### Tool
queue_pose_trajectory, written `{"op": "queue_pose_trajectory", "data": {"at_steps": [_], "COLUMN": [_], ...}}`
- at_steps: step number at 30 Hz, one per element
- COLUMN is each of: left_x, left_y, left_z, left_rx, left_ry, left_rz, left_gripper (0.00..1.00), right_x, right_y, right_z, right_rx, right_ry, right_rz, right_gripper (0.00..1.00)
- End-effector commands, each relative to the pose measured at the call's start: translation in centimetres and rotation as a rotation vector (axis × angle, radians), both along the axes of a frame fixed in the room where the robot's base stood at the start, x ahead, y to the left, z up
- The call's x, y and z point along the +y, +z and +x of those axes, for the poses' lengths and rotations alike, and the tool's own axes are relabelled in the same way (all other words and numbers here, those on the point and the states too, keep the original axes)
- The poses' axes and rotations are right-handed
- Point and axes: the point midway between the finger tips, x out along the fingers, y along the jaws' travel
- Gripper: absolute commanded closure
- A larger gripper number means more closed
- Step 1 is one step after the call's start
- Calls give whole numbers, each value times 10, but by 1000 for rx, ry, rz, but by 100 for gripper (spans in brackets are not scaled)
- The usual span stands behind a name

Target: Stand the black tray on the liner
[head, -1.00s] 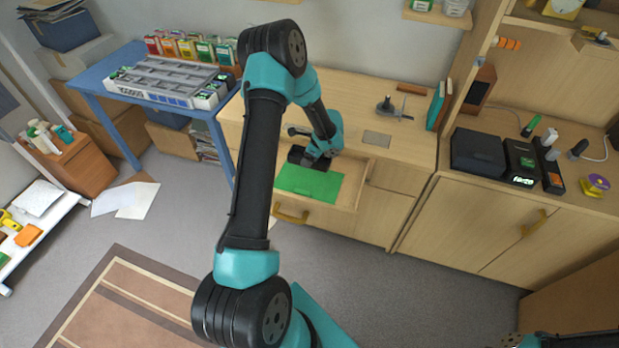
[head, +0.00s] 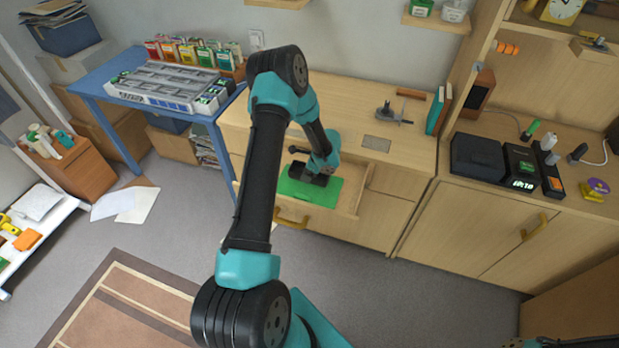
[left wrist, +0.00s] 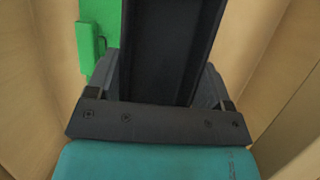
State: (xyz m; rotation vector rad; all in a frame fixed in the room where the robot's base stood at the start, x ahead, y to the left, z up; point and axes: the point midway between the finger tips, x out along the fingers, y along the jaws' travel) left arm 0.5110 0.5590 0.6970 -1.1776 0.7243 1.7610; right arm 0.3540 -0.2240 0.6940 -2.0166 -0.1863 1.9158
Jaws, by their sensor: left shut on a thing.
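The black tray (head: 303,174) is in my left gripper (head: 317,168), over the back part of the green liner (head: 312,194) in the open drawer. In the left wrist view the dark tray (left wrist: 165,45) runs up from between the jaws, which are shut on it. The green liner (left wrist: 97,12) shows beside it at the upper left. I cannot tell whether the tray touches the liner. The arm and gripper hide part of the tray.
The drawer's wooden front has a yellow handle (head: 291,221). The drawer walls stand close around the gripper. The desk top behind holds a grey flat square (head: 377,143) and a grey stand (head: 391,113). The front part of the liner is bare.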

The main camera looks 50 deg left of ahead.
Motion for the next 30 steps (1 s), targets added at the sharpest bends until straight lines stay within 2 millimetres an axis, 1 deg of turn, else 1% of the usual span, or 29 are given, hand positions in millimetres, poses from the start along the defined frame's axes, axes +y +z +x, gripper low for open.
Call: {"op": "queue_pose_trajectory", "data": {"at_steps": [2, 5, 9, 12, 25, 26, 30], "left_x": [0, 0, -1, 0, 0, 0, 0], "left_y": [0, -7, -25, -35, -41, -41, -40], "left_z": [0, 0, -1, 0, 0, 0, 0], "left_rx": [0, 2, 3, 1, 1, 1, 1], "left_ry": [0, 0, -1, 0, 0, 0, 0], "left_rz": [0, -1, -2, 0, 0, 0, 0], "left_gripper": [52, 52, 52, 52, 52, 25, 11], "right_x": [0, 0, 0, 0, 0, 0, 0], "right_y": [0, 0, 0, 0, 0, 0, 0], "right_z": [0, 0, 0, 0, 0, 0, 0], "right_rx": [0, 0, 0, 0, 0, 0, 0], "right_ry": [0, 0, 0, 0, 0, 0, 0], "right_rz": [0, 0, 0, 0, 0, 0, 0], "right_gripper": [57, 57, 57, 57, 57, 57, 57]}}
